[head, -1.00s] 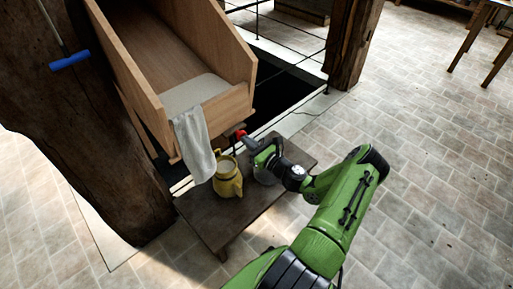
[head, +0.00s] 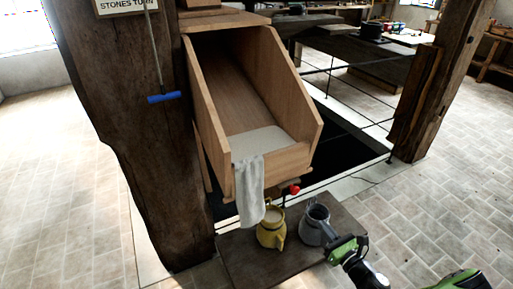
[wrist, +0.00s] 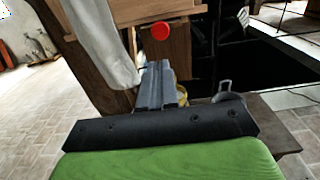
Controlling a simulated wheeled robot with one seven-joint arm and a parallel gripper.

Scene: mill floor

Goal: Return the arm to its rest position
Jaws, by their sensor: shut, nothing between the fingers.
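My arm reaches in from the lower right of the head view. My gripper (head: 332,243) is low, in front of the grey jug (head: 314,226) on the small dark table. In the wrist view my gripper's fingers (wrist: 157,80) are together and empty, pointing toward the wooden chute. A red knob (head: 294,189) sits under the chute's front end, apart from the fingers; it also shows in the wrist view (wrist: 160,30).
A yellow jug (head: 271,228) stands beside the grey jug on the table (head: 245,262). A whitish cloth (head: 249,192) hangs over the wooden chute (head: 285,163). A thick post (head: 125,130) stands left, another (head: 437,90) right. Open floor lies at right.

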